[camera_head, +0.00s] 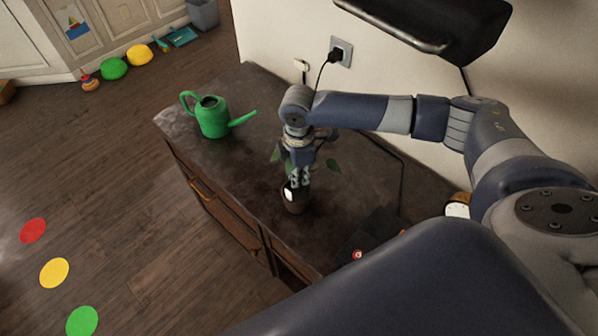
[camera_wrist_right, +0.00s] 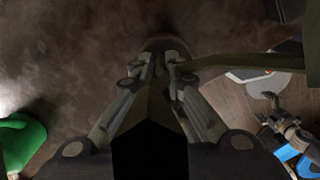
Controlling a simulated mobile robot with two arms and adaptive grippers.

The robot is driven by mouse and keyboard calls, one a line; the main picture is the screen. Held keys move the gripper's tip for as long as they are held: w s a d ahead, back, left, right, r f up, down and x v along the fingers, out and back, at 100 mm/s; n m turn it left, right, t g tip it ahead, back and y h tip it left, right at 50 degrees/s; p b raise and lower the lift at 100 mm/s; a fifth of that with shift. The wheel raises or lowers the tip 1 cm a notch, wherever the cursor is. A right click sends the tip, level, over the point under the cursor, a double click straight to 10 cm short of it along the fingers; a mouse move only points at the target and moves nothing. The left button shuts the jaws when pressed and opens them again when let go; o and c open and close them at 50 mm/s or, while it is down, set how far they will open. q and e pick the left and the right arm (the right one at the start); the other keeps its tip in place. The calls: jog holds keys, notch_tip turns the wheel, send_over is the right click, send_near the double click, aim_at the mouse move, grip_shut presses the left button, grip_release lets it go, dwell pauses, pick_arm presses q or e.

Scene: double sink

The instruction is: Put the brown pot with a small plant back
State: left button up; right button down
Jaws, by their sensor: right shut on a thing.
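The brown pot (camera_head: 293,205) is over the dark top of the cabinet (camera_head: 240,85), near its front edge. Green leaves of the small plant (camera_head: 333,166) show on either side of my right gripper. My right gripper (camera_head: 297,183) comes from above and is shut on the pot's rim. In the right wrist view the fingers (camera_wrist_right: 166,62) close together at the pot's rim (camera_wrist_right: 165,42). I cannot tell whether the pot touches the surface. Most of the plant is hidden behind the gripper.
A green watering can (camera_head: 212,118) stands to the left on the cabinet, its spout towards the pot. A dark object with a red spot (camera_head: 357,254) lies to the right. A wall socket (camera_head: 341,50) with a plugged cord is behind. The surface between can and pot is clear.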

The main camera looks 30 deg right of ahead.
jog(key=shift+f, duration=0.2)
jog(key=c, duration=1.7)
grip_release()
jog(key=shift+f, duration=0.15)
jog(key=shift+o, duration=0.2)
jog(key=shift+r, duration=0.25)
notch_tip(320, 180, up, 12)
jog(key=shift+f+b, duration=0.1)
jog(key=shift+b, duration=1.1)
